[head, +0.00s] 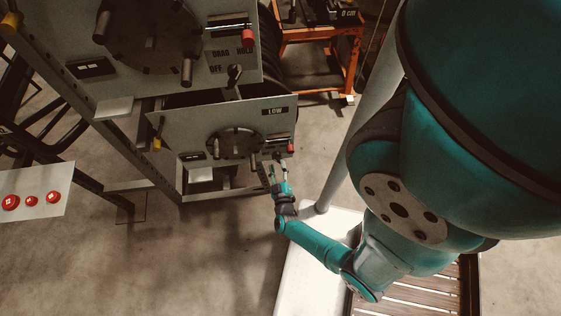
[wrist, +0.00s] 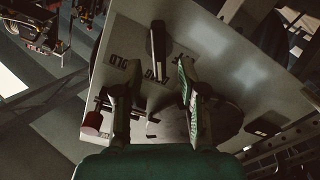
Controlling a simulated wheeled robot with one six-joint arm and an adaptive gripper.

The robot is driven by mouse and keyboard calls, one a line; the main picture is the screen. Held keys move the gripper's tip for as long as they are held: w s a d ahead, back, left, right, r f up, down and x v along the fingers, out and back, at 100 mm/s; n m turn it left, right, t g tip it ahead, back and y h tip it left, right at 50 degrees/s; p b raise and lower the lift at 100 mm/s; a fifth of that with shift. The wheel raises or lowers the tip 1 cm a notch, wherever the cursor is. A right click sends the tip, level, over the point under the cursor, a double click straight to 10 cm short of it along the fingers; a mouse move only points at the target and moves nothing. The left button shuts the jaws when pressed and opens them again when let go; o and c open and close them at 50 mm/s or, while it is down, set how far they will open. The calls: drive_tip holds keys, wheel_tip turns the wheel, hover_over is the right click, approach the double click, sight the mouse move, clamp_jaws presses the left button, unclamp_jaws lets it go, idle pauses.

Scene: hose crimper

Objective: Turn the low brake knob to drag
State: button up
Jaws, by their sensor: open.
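The low panel (head: 220,128), marked LOW, is the lower grey panel in the head view. Its brake knob (wrist: 158,50) is a dark, narrow handle in the wrist view, close to the upside-down lettering that seems to read HOLD and DRAG. In the head view the knob is small and partly hidden by my gripper (head: 277,175). In the wrist view my gripper (wrist: 159,72) is open, with one finger on each side of the knob's line. I cannot tell whether either finger touches it. The knob's exact setting is unclear.
The upper panel (head: 215,88) has its own knob (head: 234,74) with DRAG, HOLD and OFF marks. A red-tipped handle (wrist: 92,123) lies left of my fingers. A dark round reel plate (head: 234,143) is beside the low knob. Red buttons (head: 31,201) are far left.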

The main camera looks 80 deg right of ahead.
drive_tip(key=v, duration=0.8)
idle(0.4)
drive_tip(key=shift+s, duration=0.1)
idle(0.5)
drive_tip(key=s+a+r+n+t+y, duration=0.2)
drive_tip(key=a+r+y, duration=0.3)
drive_tip(key=r, duration=0.7)
drive_tip(key=s+a+r+n+t+y, duration=0.2)
drive_tip(key=a+r+y, duration=0.4)
drive_tip(key=a+r, duration=0.3)
drive_tip(key=s+a+r+n+t+y, duration=0.2)
drive_tip(key=a+r, duration=0.5)
drive_tip(key=r, duration=0.9)
drive_tip(key=n+t+y, duration=0.1)
drive_tip(key=t+y, duration=0.1)
drive_tip(key=y, duration=0.1)
drive_tip(key=shift+n+y, duration=0.3)
drive_tip(key=shift+s, duration=0.15)
